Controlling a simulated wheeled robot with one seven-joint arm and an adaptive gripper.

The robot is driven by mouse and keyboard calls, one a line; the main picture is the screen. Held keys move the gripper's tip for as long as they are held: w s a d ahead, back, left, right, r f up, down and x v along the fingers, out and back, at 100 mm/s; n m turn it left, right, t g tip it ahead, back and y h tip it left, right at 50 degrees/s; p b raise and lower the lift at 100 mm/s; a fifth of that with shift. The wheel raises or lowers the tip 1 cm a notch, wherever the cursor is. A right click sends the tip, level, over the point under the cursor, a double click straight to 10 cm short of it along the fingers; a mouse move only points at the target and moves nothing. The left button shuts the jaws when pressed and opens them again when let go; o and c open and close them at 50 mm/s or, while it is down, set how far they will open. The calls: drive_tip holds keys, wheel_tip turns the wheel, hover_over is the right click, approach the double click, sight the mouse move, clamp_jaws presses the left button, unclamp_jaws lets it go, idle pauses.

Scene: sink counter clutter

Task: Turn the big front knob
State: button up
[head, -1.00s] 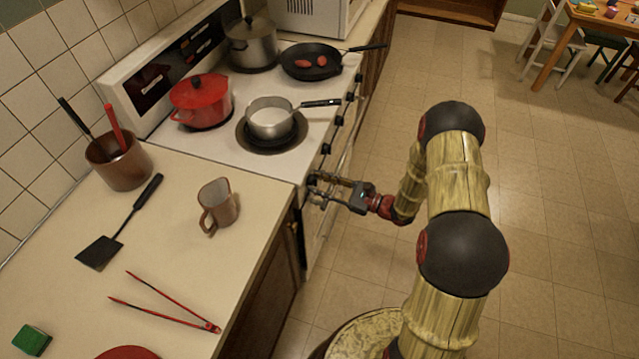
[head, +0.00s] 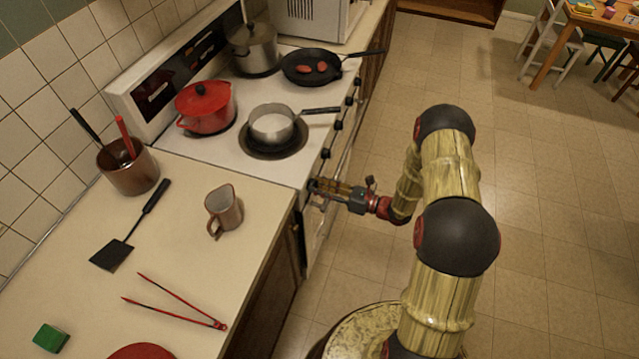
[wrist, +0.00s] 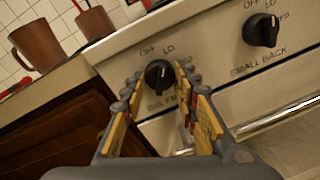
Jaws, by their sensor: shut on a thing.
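The leftmost front knob (wrist: 158,76) is black and round, with a pointer ridge, on the stove's pale front panel. My gripper (wrist: 159,80) is shut on it, with one fingertip at each side. Marks ending in "LO" show above this knob; the label below it is mostly hidden by a finger. A second black knob (wrist: 262,30) sits to the right, with "OFF", "LO" and "ALL BACK" readable around it. In the head view my gripper (head: 314,187) is at the stove's near front corner and hides the held knob.
The stove top (head: 232,150) carries a red pot (head: 206,108), a saucepan (head: 272,125) and a black frying pan (head: 311,68). The saucepan's handle points toward the front edge. A brown mug (head: 223,209) stands on the counter beside the stove.

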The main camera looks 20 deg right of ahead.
drive_tip(key=shift+m+p, duration=0.8)
drive_tip(key=shift+m, duration=0.6)
drive_tip(key=o, duration=1.2)
drive_tip(key=shift+c, duration=0.2)
drive_tip(key=v, duration=1.2)
drive_tip(key=shift+w+d, duration=0.1)
drive_tip(key=shift+w, duration=0.05)
